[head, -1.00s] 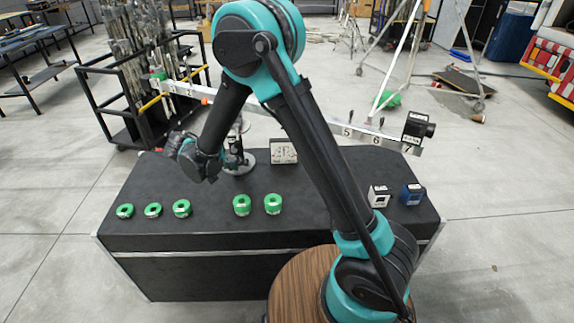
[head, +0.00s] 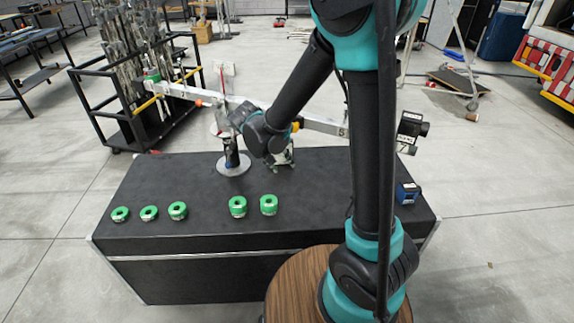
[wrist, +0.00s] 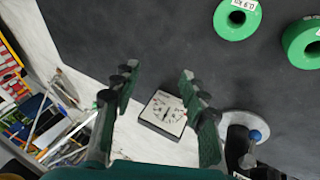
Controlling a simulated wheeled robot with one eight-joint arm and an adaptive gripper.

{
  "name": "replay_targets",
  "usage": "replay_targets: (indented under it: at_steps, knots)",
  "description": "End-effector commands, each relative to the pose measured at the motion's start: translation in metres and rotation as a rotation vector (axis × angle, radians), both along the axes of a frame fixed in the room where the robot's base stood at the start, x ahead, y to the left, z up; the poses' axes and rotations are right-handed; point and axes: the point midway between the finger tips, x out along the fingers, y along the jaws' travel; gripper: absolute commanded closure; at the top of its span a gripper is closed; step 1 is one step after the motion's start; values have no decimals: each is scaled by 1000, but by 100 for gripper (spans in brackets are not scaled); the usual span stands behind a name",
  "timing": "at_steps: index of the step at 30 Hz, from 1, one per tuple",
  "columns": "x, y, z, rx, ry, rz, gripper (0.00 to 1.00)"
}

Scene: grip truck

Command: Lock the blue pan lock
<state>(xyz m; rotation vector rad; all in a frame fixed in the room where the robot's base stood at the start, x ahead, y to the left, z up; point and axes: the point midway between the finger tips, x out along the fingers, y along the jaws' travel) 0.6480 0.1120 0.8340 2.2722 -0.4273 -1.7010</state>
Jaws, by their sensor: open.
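A small blue knob (wrist: 256,135), which appears to be the pan lock, shows in the wrist view at lower right, beside the round light base plate (wrist: 243,122) of the crane's post. In the head view the post (head: 232,155) stands on this plate at the table's far side; the knob is too small to tell there. My gripper (wrist: 158,72) is open and empty, its two fingers pointing toward the tabletop. The knob lies outside the fingers, beyond the right one. In the head view my gripper (head: 283,150) is just right of the post.
A white marked block (wrist: 163,115) lies at the far table edge, between the fingers in the wrist view. The numbered crane beam (head: 190,92) crosses above the table. Several green ring weights (head: 238,206) line the near side. A blue box (head: 408,193) sits at right.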

Motion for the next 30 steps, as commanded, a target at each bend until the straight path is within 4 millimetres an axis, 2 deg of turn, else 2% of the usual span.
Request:
replay_targets:
  at_steps: [6,16,19,23,27,30]
  knots:
    - [-8,-15,2,24,18,7,56]
    - [-9,-16,2,28,21,11,56]
    - [-7,-13,0,46,20,17,69]
    - [7,11,-16,191,2,58,85]
    - [34,59,-26,465,-70,114,100]
    - [55,86,-21,638,-143,130,100]
